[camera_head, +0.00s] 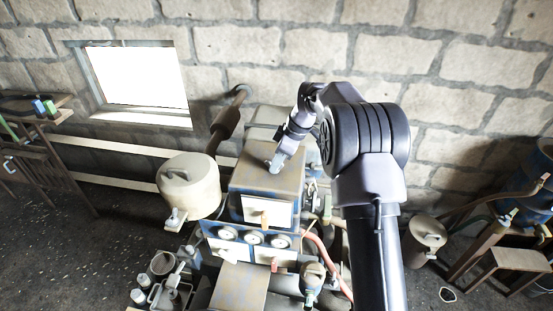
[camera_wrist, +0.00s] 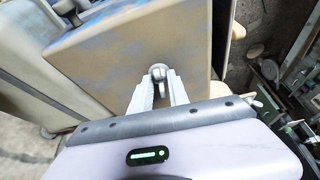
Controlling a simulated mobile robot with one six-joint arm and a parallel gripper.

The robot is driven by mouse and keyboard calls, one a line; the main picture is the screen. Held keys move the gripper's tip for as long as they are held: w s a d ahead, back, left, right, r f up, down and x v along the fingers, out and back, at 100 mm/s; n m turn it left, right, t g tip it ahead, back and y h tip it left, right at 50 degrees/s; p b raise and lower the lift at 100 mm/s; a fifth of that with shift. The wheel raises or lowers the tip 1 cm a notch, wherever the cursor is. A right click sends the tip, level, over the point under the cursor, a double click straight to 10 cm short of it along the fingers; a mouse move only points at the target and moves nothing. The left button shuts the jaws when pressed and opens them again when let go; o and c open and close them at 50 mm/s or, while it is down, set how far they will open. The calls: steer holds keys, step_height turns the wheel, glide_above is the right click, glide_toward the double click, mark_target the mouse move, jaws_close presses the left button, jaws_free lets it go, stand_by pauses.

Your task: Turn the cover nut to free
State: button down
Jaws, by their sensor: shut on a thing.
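The cover nut (camera_wrist: 158,70) is a small rounded grey knob on the tan and blue worn panel of the engine cover (camera_wrist: 120,48). In the wrist view my gripper (camera_wrist: 158,78) has its two pale fingers on either side of the nut, shut on it. In the head view the engine cover (camera_head: 268,168) is a boxy tan-topped housing, and my gripper (camera_head: 276,163) reaches down onto its top from the right. The nut itself is too small or hidden to make out in the head view.
A round beige tank (camera_head: 188,180) stands left of the cover. Gauges (camera_head: 254,238) sit on the front panel below it. A red hose (camera_head: 322,255) curves at the right. A stone wall (camera_head: 250,50) is close behind. A side table (camera_head: 35,105) stands at far left.

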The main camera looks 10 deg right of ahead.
steer(key=shift+f+n+g+p, duration=0.1)
steer(key=shift+n+g+p, duration=0.25)
steer(key=shift+n, duration=0.25)
steer(key=c, duration=1.3)
jaws_free()
steer(key=p+v, duration=0.1)
steer(key=v, duration=1.6)
steer(key=shift+s+d, duration=0.15)
steer(key=shift+d, duration=0.05)
